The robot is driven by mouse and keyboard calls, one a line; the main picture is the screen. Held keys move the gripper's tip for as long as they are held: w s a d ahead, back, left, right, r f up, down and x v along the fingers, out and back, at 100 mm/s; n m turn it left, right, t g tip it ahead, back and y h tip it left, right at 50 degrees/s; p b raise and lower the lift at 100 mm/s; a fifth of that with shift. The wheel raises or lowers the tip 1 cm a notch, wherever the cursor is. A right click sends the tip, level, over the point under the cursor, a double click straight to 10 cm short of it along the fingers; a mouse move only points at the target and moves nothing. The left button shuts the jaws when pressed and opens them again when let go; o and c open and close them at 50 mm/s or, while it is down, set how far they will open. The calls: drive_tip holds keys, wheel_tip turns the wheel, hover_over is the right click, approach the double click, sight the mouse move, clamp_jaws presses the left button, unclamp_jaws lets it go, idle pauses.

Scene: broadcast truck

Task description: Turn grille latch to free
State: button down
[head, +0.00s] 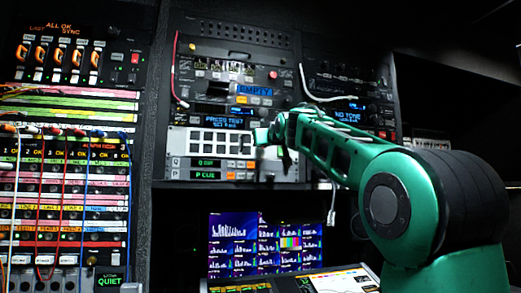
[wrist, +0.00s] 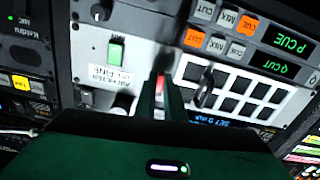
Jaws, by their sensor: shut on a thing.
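The pale grille panel (head: 187,141) with two rows of dark square openings is set in the rack below a blue display. In the wrist view the grille (wrist: 233,84) appears upside down, right of my fingers. My gripper (head: 259,137) is at the right end of the grille in the head view. In the wrist view my gripper (wrist: 161,92) is shut on a narrow piece at the grille's edge, taken as the grille latch (wrist: 160,83). Only a red sliver shows between the fingers, so its angle cannot be told. A dark oval piece (wrist: 205,88) stands in front of the grille.
A green rocker (wrist: 116,52) and a printed label (wrist: 106,76) sit beside my fingers. Button rows marked Q CUT and P CUE (head: 206,174) run below the grille. A white cable (head: 333,200) hangs near my arm. Monitors (head: 268,245) stand below the shelf.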

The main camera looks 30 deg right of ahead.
drive_tip(key=shift+w+f+m, duration=0.1)
drive_tip(key=shift+f+m, duration=0.2)
drive_tip(key=shift+m, duration=0.2)
drive_tip(key=c, duration=1.9)
unclamp_jaws()
drive_tip(key=shift+o, duration=0.2)
drive_tip(key=shift+r, duration=0.2)
drive_tip(key=v, duration=1)
drive_tip(key=shift+s+a, duration=0.15)
drive_tip(key=shift+s, duration=0.2)
